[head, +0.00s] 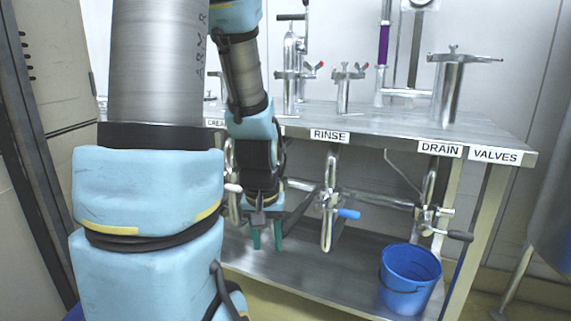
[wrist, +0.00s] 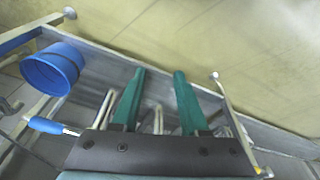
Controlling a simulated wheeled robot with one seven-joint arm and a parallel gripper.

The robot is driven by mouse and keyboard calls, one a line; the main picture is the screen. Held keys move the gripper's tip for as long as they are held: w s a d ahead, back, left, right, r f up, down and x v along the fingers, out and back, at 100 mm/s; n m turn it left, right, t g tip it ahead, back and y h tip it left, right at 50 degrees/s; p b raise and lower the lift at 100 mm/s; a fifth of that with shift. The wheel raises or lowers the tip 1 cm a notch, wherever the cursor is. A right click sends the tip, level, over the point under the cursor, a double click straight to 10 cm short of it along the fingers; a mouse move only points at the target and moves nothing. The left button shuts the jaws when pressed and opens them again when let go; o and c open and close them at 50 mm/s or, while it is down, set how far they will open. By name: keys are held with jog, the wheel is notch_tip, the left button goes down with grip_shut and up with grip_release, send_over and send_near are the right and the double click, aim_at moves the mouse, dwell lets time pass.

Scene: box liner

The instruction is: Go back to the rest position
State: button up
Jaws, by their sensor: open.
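My gripper (head: 266,235) hangs below the front edge of the steel table in the head view, pointing down. Its two green fingers are apart with nothing between them, and they also show in the wrist view (wrist: 160,92). In the head view it is left of the valve with the blue handle (head: 349,213) under the RINSE label (head: 329,136). A valve with a pale handle (head: 233,188) is just left of my gripper, partly hidden by my arm. In the wrist view the blue handle (wrist: 52,126) lies left of the fingers, apart from them.
A blue bucket (head: 410,270) stands on the lower shelf (head: 330,283) at the right. A dark-handled valve (head: 455,235) is under the DRAIN label (head: 440,149). Steel fittings and cylinders (head: 450,90) stand on the table top (head: 390,125). Pipes run along the table front.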

notch_tip(320, 180, up, 28)
jog(key=s+a+p, duration=0.2)
jog(key=p, duration=2.3)
jog(key=shift+a+r+g, duration=0.15)
jog(key=shift+a+g, duration=0.15)
jog(key=shift+a, duration=0.05)
jog(key=shift+s, duration=0.1)
